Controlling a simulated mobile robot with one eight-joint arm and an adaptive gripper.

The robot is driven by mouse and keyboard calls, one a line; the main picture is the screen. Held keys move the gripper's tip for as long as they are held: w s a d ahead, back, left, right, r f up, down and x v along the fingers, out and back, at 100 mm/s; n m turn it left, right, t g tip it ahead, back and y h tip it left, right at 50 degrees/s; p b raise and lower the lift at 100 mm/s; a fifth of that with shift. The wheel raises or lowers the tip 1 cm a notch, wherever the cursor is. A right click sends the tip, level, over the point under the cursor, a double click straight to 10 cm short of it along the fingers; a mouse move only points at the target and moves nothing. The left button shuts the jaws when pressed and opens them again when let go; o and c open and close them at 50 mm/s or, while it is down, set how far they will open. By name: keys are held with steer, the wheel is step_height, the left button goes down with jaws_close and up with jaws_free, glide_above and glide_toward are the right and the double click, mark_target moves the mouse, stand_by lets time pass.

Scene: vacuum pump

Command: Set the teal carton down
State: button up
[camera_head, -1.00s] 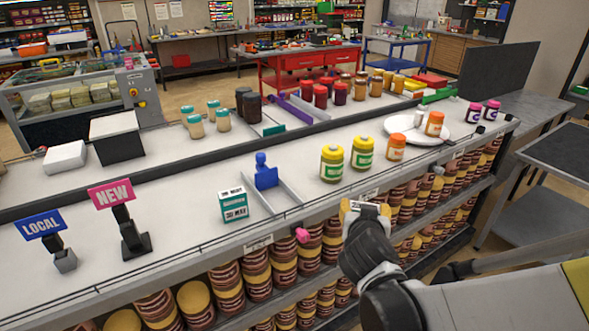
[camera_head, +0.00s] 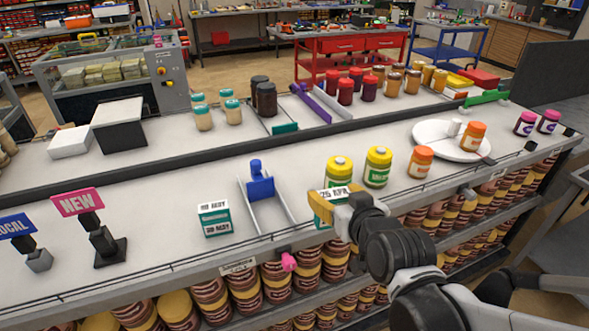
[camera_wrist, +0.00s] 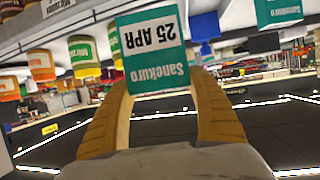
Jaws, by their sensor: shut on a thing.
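My gripper (camera_head: 343,213) is shut on a teal and white carton (camera_head: 322,210), marked 25 APR on top, at the front edge of the white counter. In the wrist view the held carton (camera_wrist: 152,55) sits between the two yellow fingers, its print upside down. I cannot tell whether it touches the counter. A second teal carton (camera_head: 215,218), marked 30 MAY, stands on the counter to the left. It partly shows at the top right of the wrist view (camera_wrist: 280,12).
A blue pusher (camera_head: 260,185) with grey rails stands between the two cartons. Yellow-lidded jars (camera_head: 339,172) stand close behind my gripper, with an orange jar (camera_head: 421,162) and a white plate (camera_head: 433,135) to the right. A pink NEW sign (camera_head: 78,202) stands left.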

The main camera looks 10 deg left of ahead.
steer(key=s+a+r+n+y, duration=0.1)
steer(key=s+a+r+n, duration=0.1)
steer(key=a+r, duration=0.15)
steer(key=shift+g, duration=0.4)
steer(key=shift+w+a+f+b, duration=0.8)
steer(key=shift+a+f+b, duration=0.45)
steer(key=shift+a+f, duration=0.6)
steer(key=shift+w+a+f+b, duration=0.85)
steer(key=shift+a+f+b, duration=0.4)
steer(key=shift+a+f, duration=0.65)
steer(key=shift+w+a+f+b, duration=0.8)
steer(key=shift+a+f+b, duration=0.45)
steer(key=shift+a+f, duration=0.6)
steer(key=shift+d+f, duration=0.2)
steer(key=shift+f, duration=0.15)
steer(key=o, duration=1.1)
steer(key=shift+r, duration=0.2)
